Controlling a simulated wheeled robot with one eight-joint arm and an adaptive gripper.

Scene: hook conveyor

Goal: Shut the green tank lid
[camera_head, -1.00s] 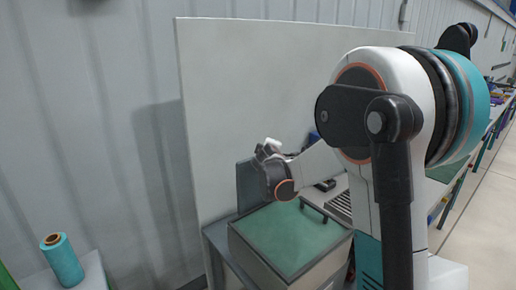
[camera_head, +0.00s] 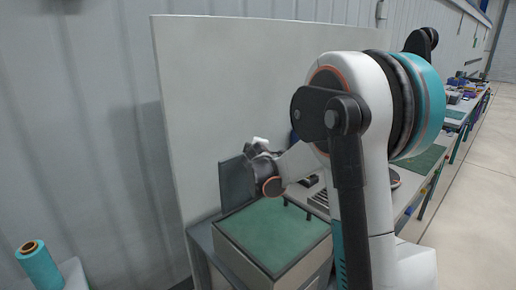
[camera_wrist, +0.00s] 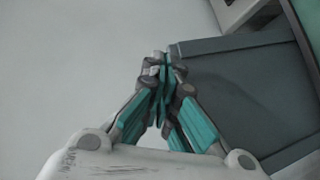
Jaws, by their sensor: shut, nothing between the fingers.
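A box-shaped tank with a flat green top (camera_head: 275,235) stands on a grey stand in the head view. A dark grey-green panel (camera_head: 236,184) stands upright behind its back left edge; it looks like a raised lid, but its hinge is hidden. It also shows in the wrist view (camera_wrist: 235,85). My gripper (camera_wrist: 163,62) is shut and empty. Its fingertips overlap the panel's edge in the wrist view; I cannot tell whether they touch. In the head view my wrist is just right of the panel, above the tank's back edge, and the fingertips are unclear.
A large pale board (camera_head: 190,120) stands close behind the tank. A teal roll (camera_head: 40,265) stands at lower left. A dark slatted item (camera_head: 319,199) lies right of the tank. A long workbench (camera_head: 440,160) with clutter runs back at right, beside open floor.

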